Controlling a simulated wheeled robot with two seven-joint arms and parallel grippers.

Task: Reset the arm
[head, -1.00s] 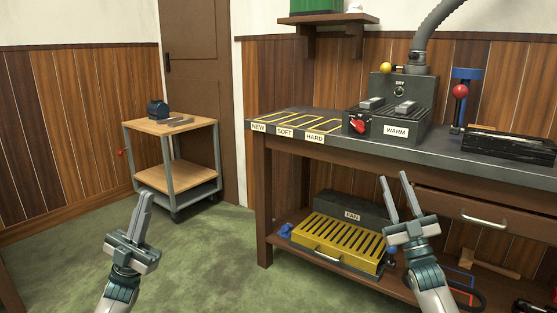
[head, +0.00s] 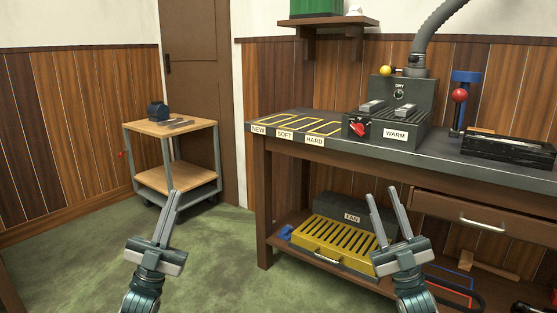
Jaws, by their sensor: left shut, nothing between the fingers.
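My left gripper (head: 174,194) is in the lower left of the head view, over the green floor, with its fingers together, pointing up and away. It holds nothing. My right gripper (head: 384,191) is in front of the workbench, with its two fingers apart and nothing visible between them. It overlaps part of the lower shelf and the yellow slatted unit in the picture. Neither gripper appears to touch anything.
The workbench (head: 345,149) carries a heater box labelled WARM (head: 378,129), a dark tray (head: 508,150) and a red-knobbed press (head: 461,97). A yellow slatted unit (head: 325,244) sits on its lower shelf. A wooden cart (head: 176,134) stands left. Floor between is clear.

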